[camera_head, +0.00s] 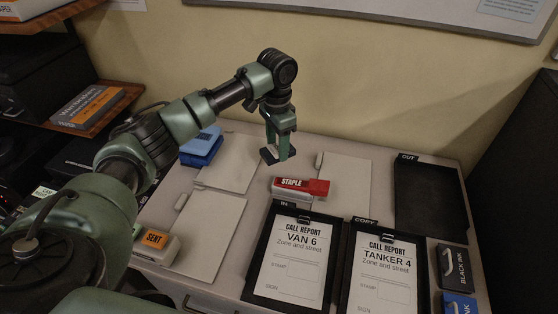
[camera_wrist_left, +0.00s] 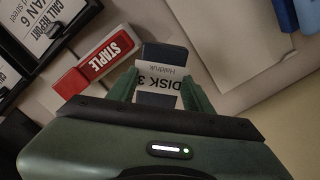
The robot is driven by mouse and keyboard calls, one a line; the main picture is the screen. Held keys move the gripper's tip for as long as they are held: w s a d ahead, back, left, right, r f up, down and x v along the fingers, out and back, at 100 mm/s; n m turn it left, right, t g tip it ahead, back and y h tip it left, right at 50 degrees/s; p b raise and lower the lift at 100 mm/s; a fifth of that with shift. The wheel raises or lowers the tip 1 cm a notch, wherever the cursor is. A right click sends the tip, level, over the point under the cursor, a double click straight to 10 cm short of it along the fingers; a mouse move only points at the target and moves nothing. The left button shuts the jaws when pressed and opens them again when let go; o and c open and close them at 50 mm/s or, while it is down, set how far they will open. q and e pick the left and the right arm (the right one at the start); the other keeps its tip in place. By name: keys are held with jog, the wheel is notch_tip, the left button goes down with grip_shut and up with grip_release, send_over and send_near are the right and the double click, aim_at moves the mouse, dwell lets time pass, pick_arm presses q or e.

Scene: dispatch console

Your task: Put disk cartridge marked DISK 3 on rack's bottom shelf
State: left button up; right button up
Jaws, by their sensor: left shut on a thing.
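My left gripper (camera_head: 278,152) is raised above the desk, near the back wall. In the left wrist view its fingers (camera_wrist_left: 157,92) are shut on the disk cartridge marked DISK 3 (camera_wrist_left: 162,68), a dark cartridge with a white label. In the head view the cartridge is small and dark, and its label cannot be read. Wooden shelves (camera_head: 95,122) stand at the far left, partly hidden by my left arm; I cannot tell which is the rack's bottom shelf. My right gripper is not in view.
A red and white STAPLE box (camera_head: 301,187) lies below the gripper.

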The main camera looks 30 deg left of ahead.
aim_at(277, 172)
pick_arm(q)
notch_tip(277, 172, down, 2)
jog(key=shift+f, duration=0.45)
notch_tip(277, 172, down, 4)
jog(key=shift+r+p, duration=0.25)
jog(key=shift+p, duration=0.25)
jog(key=shift+f, duration=0.3)
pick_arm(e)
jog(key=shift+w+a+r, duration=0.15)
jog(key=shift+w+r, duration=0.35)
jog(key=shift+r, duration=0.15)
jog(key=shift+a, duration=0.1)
pick_arm(q)
jog(key=o, duration=1.2)
jog(key=shift+f, duration=0.1)
jog(key=shift+o, duration=0.2)
